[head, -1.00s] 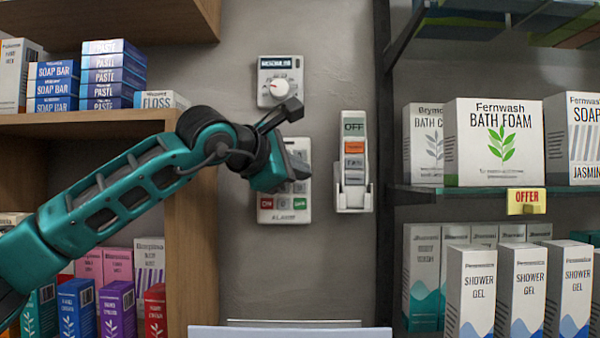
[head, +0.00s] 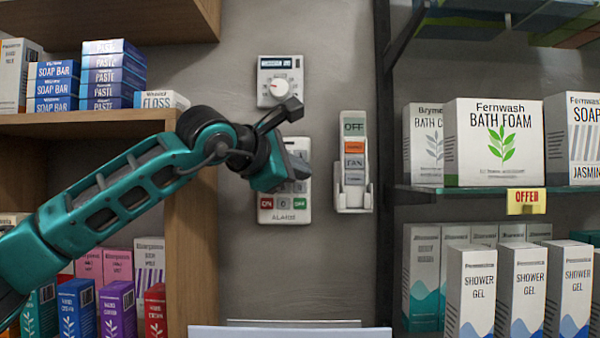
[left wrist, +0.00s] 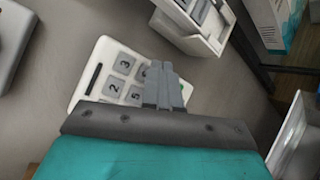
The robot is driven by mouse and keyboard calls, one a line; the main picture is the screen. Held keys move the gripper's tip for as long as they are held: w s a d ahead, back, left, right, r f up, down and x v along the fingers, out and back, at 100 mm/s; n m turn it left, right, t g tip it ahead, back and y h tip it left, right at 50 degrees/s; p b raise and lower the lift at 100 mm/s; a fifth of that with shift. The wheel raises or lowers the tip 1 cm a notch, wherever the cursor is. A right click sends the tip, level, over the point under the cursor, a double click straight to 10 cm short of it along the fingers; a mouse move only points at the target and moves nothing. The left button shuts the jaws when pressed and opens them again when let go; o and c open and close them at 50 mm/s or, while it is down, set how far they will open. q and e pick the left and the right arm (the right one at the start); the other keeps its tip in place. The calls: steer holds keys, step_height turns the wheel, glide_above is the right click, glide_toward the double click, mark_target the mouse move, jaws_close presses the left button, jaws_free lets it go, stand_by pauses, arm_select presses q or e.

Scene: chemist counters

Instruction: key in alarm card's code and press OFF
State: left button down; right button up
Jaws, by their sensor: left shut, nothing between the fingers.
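The white alarm keypad (head: 284,213) is on the grey wall in the head view, with a red key, a 0 key and a green key in its bottom row. My left gripper (head: 299,168) is shut and empty in front of it, hiding most of the upper and middle keys. In the left wrist view the keypad (left wrist: 118,60) shows keys 2, 3 and 5, and the shut fingertips (left wrist: 162,72) lie over its right-hand part. I cannot tell whether they touch a key. I cannot make out a card with a code. My right gripper is out of view.
A dial unit with a small display (head: 280,80) is above the keypad. A remote with an OFF button (head: 354,127) sits in a white wall holder (head: 353,200) to the right. Stocked shelves flank the wall on both sides.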

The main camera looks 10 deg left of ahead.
arm_select(q)
steer(key=shift+w, duration=0.15)
steer(key=shift+w, duration=0.3)
steer(key=shift+w+a+p, duration=0.1)
steer(key=shift+w+p, duration=0.1)
steer(key=shift+p, duration=0.15)
stand_by(0.4)
steer(key=shift+w+a+r, duration=0.1)
steer(key=shift+w+r, duration=0.05)
stand_by(0.7)
steer(key=shift+s+f+b, duration=0.25)
steer(key=shift+s+b, duration=0.35)
steer(key=shift+b, duration=0.1)
